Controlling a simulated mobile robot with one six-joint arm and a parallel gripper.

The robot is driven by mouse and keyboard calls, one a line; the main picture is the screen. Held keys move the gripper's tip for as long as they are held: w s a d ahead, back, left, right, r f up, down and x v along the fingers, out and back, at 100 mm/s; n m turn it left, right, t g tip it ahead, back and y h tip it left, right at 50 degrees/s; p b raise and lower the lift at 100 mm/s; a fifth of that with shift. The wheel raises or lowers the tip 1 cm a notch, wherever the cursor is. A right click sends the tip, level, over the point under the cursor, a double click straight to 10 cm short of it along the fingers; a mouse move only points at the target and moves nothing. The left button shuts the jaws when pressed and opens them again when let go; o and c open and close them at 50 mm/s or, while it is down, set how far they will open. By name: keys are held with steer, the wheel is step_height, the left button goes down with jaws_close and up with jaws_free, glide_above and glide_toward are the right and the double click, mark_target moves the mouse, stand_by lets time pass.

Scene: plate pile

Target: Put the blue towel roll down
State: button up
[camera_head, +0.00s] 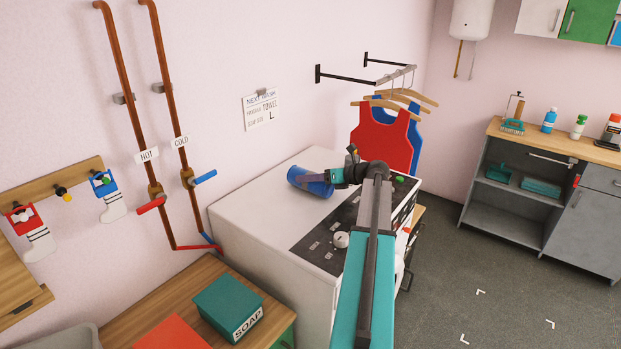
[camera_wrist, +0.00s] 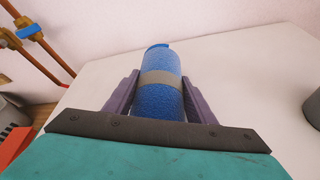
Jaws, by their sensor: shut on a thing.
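The blue towel roll (camera_head: 309,182) is at the white washing machine's top (camera_head: 255,195), near its middle, in the head view. In the wrist view the roll (camera_wrist: 160,97) is a fuzzy blue cylinder with a grey band around it, lying lengthwise away from me. My gripper (camera_head: 334,176) is shut on the roll, with a purple finger on each side of it in the wrist view (camera_wrist: 160,98). The roll is over or on the white top; I cannot tell whether it touches the surface. Its near end is partly hidden by my gripper.
Free white top surrounds the roll. A control panel with a white knob (camera_head: 341,240) is at the machine's front. Red and blue vests (camera_head: 381,139) hang behind. A teal soap box (camera_head: 228,303) stands on the wooden counter at lower left. Copper pipes (camera_head: 130,90) run down the wall.

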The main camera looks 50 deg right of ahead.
steer(key=shift+f, duration=0.1)
steer(key=o, duration=1.2)
steer(key=b+v, duration=0.3)
steer(key=v, duration=0.9)
steer(key=shift+c, duration=1.2)
steer(key=shift+s, duration=0.15)
